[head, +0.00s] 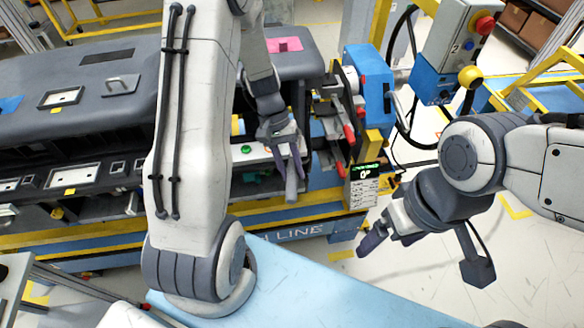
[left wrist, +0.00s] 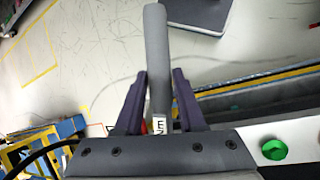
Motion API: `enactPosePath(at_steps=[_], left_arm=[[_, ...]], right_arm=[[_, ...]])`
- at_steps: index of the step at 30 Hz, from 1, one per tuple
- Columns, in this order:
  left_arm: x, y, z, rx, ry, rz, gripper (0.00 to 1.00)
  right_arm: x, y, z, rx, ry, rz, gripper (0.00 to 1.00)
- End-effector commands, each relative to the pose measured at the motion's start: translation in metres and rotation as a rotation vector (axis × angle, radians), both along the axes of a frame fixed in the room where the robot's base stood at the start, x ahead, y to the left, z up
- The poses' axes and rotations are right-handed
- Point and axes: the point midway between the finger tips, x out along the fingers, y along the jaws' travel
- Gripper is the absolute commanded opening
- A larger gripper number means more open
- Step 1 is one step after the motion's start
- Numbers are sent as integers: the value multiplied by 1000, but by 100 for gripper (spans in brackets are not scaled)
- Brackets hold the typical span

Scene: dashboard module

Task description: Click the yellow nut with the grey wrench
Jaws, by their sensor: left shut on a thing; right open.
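My left gripper (head: 287,162) is shut on the grey wrench (head: 291,187), in front of the dashboard module's right end. In the left wrist view the wrench (left wrist: 156,55) shows as a grey round handle between the two dark fingers, with a small white label near its lower end; its head is hidden. I cannot make out the yellow nut with certainty; a small yellow part (head: 237,126) shows beside my left arm, partly hidden. My right gripper (head: 376,236) is open and empty, over the floor to the right, away from the module.
A white panel with a green button (head: 246,149) lies just left of my left gripper. Red-handled clamps (head: 347,132) and a small display (head: 365,172) reading 0° stand to its right. The dashboard module (head: 105,85) fills the left. Floor at lower right is clear.

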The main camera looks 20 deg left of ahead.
Motion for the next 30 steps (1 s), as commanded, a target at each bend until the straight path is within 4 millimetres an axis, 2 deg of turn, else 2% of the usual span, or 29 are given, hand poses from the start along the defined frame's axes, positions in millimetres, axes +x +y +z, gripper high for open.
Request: enactPosePath(at_steps=[30], left_arm=[[-2, 7, 1, 1, 0, -56, 0]], right_arm=[[0, 0, 3, 0, 0, 0, 87]])
